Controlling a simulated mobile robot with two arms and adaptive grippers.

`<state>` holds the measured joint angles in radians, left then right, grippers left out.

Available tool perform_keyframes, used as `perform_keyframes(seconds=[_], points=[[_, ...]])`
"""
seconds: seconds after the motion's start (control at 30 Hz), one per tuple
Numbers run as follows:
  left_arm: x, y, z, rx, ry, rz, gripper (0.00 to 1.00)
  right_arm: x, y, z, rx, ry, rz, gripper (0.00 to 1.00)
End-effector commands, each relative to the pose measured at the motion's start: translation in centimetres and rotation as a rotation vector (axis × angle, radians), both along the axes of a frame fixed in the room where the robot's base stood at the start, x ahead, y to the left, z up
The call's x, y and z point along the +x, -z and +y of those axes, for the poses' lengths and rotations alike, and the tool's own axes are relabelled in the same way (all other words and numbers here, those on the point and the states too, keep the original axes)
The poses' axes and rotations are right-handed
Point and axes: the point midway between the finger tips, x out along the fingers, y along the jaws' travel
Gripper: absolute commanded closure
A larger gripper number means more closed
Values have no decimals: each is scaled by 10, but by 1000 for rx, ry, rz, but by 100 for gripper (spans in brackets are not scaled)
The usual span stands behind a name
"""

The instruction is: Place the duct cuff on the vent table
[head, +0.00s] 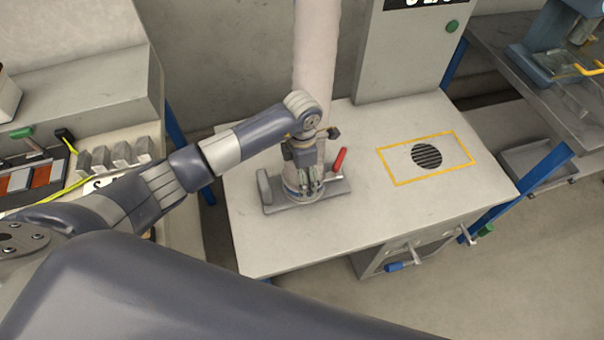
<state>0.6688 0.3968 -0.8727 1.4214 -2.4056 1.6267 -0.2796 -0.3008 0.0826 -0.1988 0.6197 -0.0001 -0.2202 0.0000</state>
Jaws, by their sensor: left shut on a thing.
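The duct cuff (291,193) is a pale round collar with a blue band, at the lower end of a pale upright duct (315,50). It is at a grey base plate (334,187) on the left part of the vent table (300,250); whether it rests on the plate I cannot tell. My left gripper (311,188) points down and is shut on the cuff, hiding part of it. On the table to the right is a dark round vent grille (426,156) inside a yellow rectangle (392,183). My right gripper is not in view.
A red handle (340,160) rises from the base plate's right side. The tabletop between the base plate and yellow rectangle is clear.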

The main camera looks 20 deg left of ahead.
Motion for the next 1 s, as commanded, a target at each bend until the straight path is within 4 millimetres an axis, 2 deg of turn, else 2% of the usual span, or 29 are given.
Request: perform_keyframes(seconds=[0.13, 0.17, 0.2, 0.6, 0.73, 0.87, 1.0], points=[[0, 4, 0, 1, 0, -1, 46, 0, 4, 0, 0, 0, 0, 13], [0, 4, 0, 0, -1, 0, 10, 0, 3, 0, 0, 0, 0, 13], [0, 3, 0, 0, -1, 0, 1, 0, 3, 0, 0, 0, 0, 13], [0, 3, 0, 0, 0, 0, 0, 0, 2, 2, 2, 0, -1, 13], [0, -3, 0, 0, 0, 0, 0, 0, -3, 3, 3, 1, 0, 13], [2, -22, 1, 0, 2, -6, 0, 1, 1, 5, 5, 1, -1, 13], [1, -53, 1, 2, 2, -6, 0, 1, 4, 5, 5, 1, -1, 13]])
